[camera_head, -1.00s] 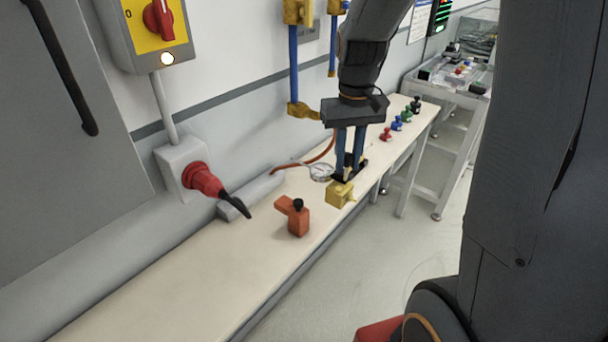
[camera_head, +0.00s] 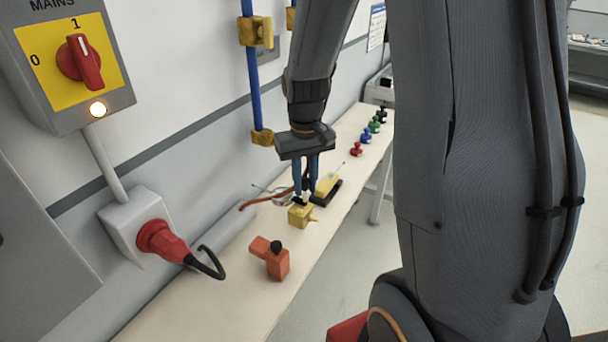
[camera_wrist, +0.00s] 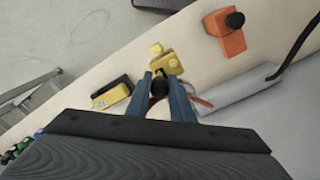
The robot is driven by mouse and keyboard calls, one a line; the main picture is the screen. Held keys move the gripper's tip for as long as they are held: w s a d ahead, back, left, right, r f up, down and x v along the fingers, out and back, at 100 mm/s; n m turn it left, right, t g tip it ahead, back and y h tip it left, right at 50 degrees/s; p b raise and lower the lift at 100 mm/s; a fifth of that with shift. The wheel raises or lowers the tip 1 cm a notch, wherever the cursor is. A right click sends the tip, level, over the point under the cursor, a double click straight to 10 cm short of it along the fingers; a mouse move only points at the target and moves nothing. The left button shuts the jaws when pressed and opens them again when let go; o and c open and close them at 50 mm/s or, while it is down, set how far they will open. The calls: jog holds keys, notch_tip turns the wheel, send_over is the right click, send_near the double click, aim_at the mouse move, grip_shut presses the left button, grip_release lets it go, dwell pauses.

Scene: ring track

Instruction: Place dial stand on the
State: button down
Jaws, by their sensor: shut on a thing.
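A small yellow block (camera_head: 301,215) with a black knob on top, which I take for the dial stand, is under my gripper (camera_head: 304,199) in the head view. My fingers are shut on its black knob. In the wrist view, the knob sits between the fingertips (camera_wrist: 160,84) and the yellow block (camera_wrist: 167,63) shows just beyond them. I cannot tell whether its underside touches the bench (camera_head: 205,305). The task line does not name a full target.
An orange block (camera_head: 270,258) with a black knob stands nearer on the bench. A yellow instrument (camera_head: 327,184) lies behind the held block. Several coloured knobbed pieces (camera_head: 366,136) line the far bench. A red plug (camera_head: 160,240) and its black cable jut from the wall.

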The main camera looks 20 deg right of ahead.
aim_at(283, 195)
jog(key=shift+f+p, duration=0.45)
jog(key=shift+f, duration=1.8)
jog(key=c, duration=1.6)
grip_release()
jog(key=shift+o, duration=0.2)
